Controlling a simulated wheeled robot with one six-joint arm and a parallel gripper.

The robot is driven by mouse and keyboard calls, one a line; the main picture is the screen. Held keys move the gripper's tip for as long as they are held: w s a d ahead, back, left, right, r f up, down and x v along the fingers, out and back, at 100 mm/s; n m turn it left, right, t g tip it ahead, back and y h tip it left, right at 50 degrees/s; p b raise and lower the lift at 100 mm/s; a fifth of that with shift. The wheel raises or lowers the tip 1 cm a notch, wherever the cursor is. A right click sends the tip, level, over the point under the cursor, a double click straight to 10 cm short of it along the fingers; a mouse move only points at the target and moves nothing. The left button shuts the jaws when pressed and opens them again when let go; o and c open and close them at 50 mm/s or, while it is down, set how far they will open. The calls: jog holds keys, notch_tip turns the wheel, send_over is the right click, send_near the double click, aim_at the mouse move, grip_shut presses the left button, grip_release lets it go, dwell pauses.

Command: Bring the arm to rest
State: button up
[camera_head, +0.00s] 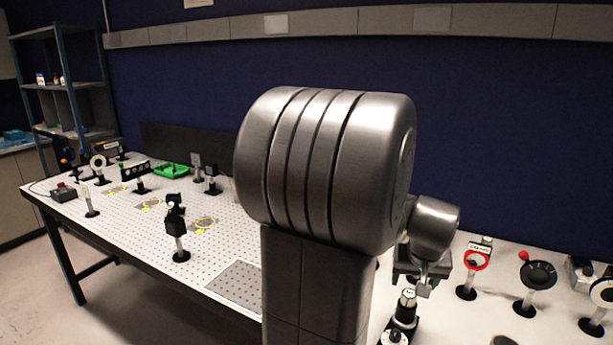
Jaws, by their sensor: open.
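My arm fills the middle of the head view, its large grey joint and upper link hiding much of the table behind. My gripper (424,288) shows small at the right of the arm, below a grey wrist link. It points down over the right part of the white table and is open, with nothing seen between its fingers. A black post-like part with a pale top (405,304) stands just below and left of it; I cannot tell whether they touch.
The perforated white table (130,221) carries several post-mounted parts, including a red-ringed mount (475,262) and a black disc mount (538,275) right of my gripper. A green tray (171,170) lies at the back left. A shelf rack (66,95) stands far left.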

aim_at(409, 292)
jog(key=x, duration=0.6)
jog(key=shift+w+f+p, duration=0.2)
jog(key=shift+f+p, duration=0.1)
jog(key=shift+f, duration=0.05)
jog(key=shift+w+d+r, duration=0.1)
jog(key=shift+r, duration=1.2)
